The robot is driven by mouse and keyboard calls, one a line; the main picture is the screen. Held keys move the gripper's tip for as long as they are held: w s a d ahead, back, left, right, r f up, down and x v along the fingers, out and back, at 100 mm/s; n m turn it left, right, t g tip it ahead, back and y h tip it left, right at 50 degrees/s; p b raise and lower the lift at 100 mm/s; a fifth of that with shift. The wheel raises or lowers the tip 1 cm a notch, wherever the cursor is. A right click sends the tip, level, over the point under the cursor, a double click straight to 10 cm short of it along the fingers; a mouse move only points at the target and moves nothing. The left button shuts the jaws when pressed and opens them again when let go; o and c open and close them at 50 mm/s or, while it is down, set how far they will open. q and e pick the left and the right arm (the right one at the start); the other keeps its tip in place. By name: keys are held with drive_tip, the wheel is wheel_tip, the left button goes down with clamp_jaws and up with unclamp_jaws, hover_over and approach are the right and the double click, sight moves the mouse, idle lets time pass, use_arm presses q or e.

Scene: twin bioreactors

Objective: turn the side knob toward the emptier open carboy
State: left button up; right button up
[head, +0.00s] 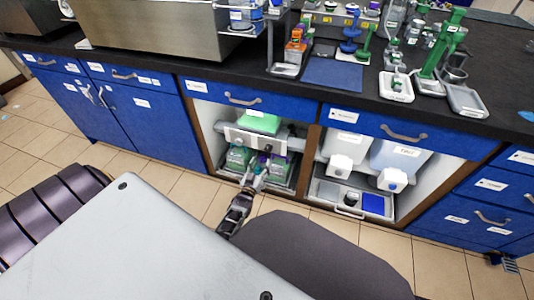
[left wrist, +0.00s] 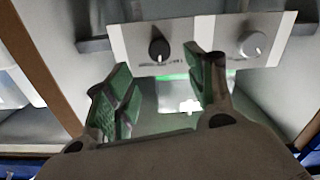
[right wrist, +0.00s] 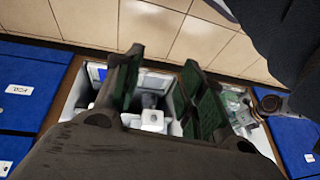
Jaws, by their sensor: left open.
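A white control panel (head: 243,137) spans the open left cabinet bay; it also shows in the left wrist view (left wrist: 205,67). It carries a black knob (left wrist: 158,46) and a pale grey knob (left wrist: 252,43). My left gripper (head: 260,174) is in front of the panel. In the left wrist view my left gripper (left wrist: 160,76) is open and empty, its fingers either side of the black knob's line but apart from it. My right gripper (right wrist: 160,90) is open and empty.
A green container (head: 262,122) sits above the panel. A wooden divider (head: 309,150) separates the bay from the right one, which holds a white container (head: 345,146), a bluish container (head: 398,158) and a tray (head: 335,203). Closed blue drawers and a crowded black counter lie above.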

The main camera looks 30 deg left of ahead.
sight(267, 150)
use_arm(q)
drive_tip(key=b+x, duration=0.2)
drive_tip(key=x, duration=0.2)
drive_tip(key=shift+w, duration=0.35)
drive_tip(key=shift+b+x, duration=1.6)
drive_tip(key=shift+x, duration=0.65)
use_arm(e)
wheel_tip(267, 150, down, 11)
drive_tip(key=a+m+t+y, duration=0.1)
drive_tip(key=a+t, duration=0.1)
drive_tip(key=shift+w+a+y, duration=0.25)
drive_tip(key=shift+w+y, duration=0.05)
drive_tip(key=shift+w, duration=0.15)
drive_tip(key=shift+r, duration=0.1)
use_arm(q)
drive_tip(key=shift+c, duration=0.5)
drive_tip(key=c, duration=0.9)
